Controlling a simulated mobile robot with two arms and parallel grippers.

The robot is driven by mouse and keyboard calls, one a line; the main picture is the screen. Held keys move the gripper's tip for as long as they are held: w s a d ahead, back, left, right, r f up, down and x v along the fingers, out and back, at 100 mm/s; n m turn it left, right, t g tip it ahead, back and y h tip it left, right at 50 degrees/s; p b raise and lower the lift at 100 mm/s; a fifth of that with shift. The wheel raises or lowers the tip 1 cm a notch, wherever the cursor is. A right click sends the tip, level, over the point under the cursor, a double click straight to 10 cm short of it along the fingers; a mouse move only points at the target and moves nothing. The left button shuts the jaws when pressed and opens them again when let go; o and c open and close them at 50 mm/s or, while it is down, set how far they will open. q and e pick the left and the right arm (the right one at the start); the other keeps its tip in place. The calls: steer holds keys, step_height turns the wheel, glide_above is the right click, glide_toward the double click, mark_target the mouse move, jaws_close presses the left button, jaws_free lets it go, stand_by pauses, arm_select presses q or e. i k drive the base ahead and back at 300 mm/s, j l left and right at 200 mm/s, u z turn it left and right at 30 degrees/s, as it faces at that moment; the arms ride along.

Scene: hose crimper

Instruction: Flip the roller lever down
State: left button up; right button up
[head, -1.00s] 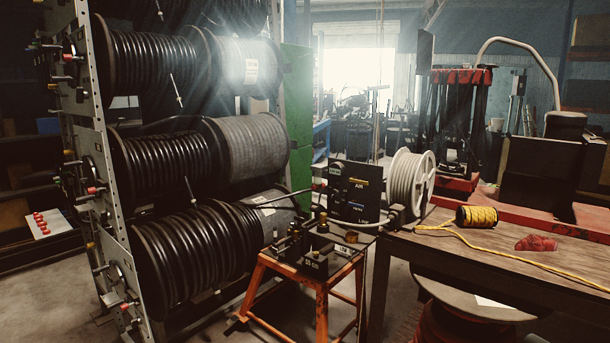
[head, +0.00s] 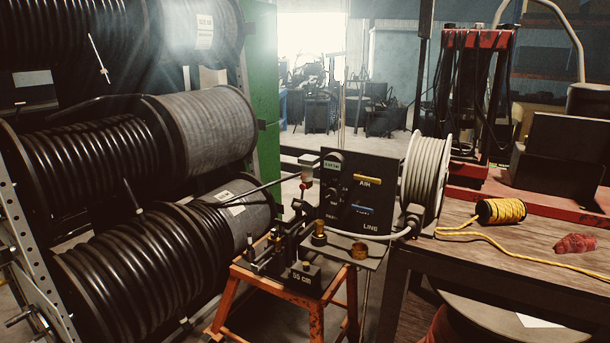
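A small black hose machine (head: 290,250) stands on an orange stand in the lower middle of the head view. A black upright panel (head: 350,195) with a yellow bar marked AIR and a blue bar below it stands behind it. A red and white knob-like part (head: 307,168) sits at the panel's left, where a thin dark rod or hose (head: 262,187) comes in from the reels. Which part is the roller lever I cannot tell for certain. A block on the machine's front reads 55 cm. Neither of my grippers is in view.
Large racked hose reels (head: 130,250) fill the left side. A white hose reel (head: 428,180) stands right of the panel. The wooden bench (head: 490,265) at right holds a yellow rope spool (head: 501,211) and a red rag (head: 575,243). The orange stand (head: 316,318) has legs near the floor.

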mark_target(297, 205)
steer(key=i+j+z, duration=0.15)
steer(key=z, duration=0.65)
steer(key=i+j+z, duration=0.15)
steer(key=j, duration=0.2)
steer(key=i+j+z, duration=0.2)
steer(key=j, duration=0.15)
steer(key=i+j+z, duration=0.15)
steer(key=j, duration=0.25)
steer(key=j+z, duration=0.15)
steer(key=j, duration=0.2)
steer(key=i+j, duration=0.1)
steer(key=j, duration=0.25)
steer(key=i+j, duration=0.15)
steer(key=j, duration=0.2)
